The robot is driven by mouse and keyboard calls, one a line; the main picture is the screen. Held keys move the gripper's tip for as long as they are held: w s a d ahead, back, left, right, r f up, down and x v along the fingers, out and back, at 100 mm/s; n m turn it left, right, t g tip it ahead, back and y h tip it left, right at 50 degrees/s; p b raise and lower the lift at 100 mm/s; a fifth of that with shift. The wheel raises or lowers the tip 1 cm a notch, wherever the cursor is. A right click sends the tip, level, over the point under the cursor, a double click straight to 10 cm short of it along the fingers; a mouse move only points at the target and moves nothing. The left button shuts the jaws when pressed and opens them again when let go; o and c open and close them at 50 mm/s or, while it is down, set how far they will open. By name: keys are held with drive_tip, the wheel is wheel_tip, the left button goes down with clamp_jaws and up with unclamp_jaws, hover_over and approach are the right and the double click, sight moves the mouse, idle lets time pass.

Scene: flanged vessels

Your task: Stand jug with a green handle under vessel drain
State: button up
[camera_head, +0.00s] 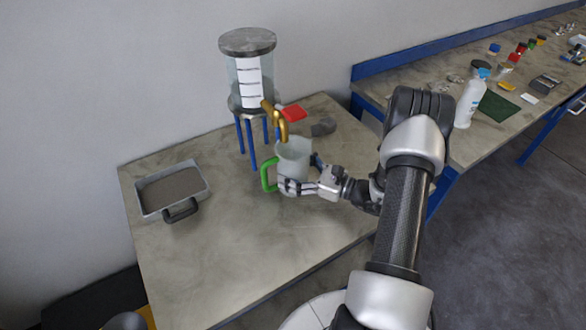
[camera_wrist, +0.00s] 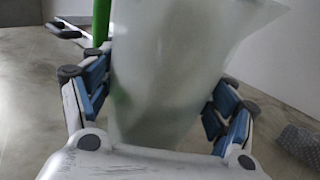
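The jug, pale and translucent (camera_head: 293,158), is upright beside the vessel's legs, with its green handle (camera_head: 268,174) facing left. My gripper (camera_head: 293,187) is shut around its lower body from the right. In the wrist view the jug wall (camera_wrist: 165,75) fills the space between the blue finger pads, which lie against both sides. The vessel (camera_head: 249,75) is a clear cylinder with a white scale and grey flanges, on blue legs. Its brass drain tap (camera_head: 280,122) has its spout at the jug's rim. I cannot tell whether the jug's base touches the table.
A grey tray with a dark handle (camera_head: 150,212) sits at the table's left. A red item (camera_head: 293,113) and a grey piece (camera_head: 323,127) lie behind the jug. The table's front (camera_head: 230,260) is clear. A second bench at right holds a white bottle (camera_head: 470,100) and small items.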

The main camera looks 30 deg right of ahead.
drive_tip(key=shift+o, duration=1.4)
drive_tip(key=shift+r, duration=0.1)
drive_tip(key=shift+s+d+r, duration=0.1)
drive_tip(key=shift+r, duration=0.05)
drive_tip(key=p+v, duration=0.2)
drive_tip(key=v, duration=0.9)
drive_tip(key=shift+s+d, duration=0.15)
drive_tip(key=shift+s, duration=0.2)
